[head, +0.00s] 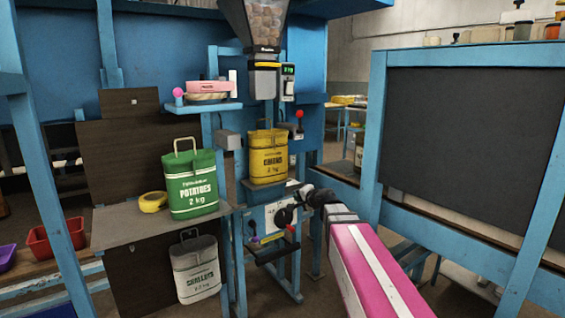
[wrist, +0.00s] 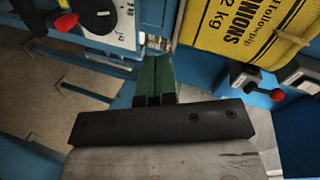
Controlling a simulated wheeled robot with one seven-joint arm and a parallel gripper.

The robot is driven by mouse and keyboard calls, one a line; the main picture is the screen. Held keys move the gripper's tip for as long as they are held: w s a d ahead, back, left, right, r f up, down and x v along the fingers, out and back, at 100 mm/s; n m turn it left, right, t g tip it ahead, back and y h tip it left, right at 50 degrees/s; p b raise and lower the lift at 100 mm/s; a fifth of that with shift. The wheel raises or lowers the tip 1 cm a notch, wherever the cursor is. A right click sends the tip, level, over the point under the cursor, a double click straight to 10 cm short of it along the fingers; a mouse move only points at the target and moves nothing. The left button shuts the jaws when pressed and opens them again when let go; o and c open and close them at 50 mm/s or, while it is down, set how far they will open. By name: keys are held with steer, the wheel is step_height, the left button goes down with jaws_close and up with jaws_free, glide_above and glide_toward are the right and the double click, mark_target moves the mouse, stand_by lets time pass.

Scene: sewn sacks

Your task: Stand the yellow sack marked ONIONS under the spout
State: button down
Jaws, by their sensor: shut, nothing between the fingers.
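The yellow sack (head: 267,157) stands upright on a small shelf (head: 262,188) directly under the spout (head: 264,80) of the hopper, apart from it. In the wrist view the sack (wrist: 245,32) fills the upper right, with ONIONS and 2 kg readable on its front. My gripper (wrist: 153,70) is shut and empty, its green and black fingers together. It is beside the sack and apart from it in the wrist view. In the head view my arm reaches in from the lower right, with the dark gripper end below and right of the sack.
A green POTATOES sack (head: 192,185) and a yellow tape roll (head: 153,202) are on the left table (head: 120,232). A whitish sack (head: 196,268) hangs below. A red-knobbed lever (head: 299,122) is right of the sack. Blue posts and a dark board (head: 455,130) bound the right.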

mark_target(276, 159)
steer(key=w+d+r+m+t+h, duration=0.1)
steer(key=w+r+m+t, duration=0.35)
steer(key=r, duration=0.65)
steer(key=shift+m, duration=0.45)
steer(key=x, duration=0.4)
steer(key=a+x, duration=0.1)
steer(key=x, duration=0.3)
steer(key=a+x, duration=0.1)
steer(key=x, duration=0.3)
steer(key=shift+s+f, duration=0.25)
steer(key=shift+w+a, duration=0.1)
steer(key=shift+a, duration=0.35)
steer(key=shift+w+a, duration=0.3)
steer(key=shift+a, duration=0.35)
steer(key=shift+w+a, duration=0.25)
steer(key=shift+a, duration=0.45)
steer(key=shift+d, duration=0.1)
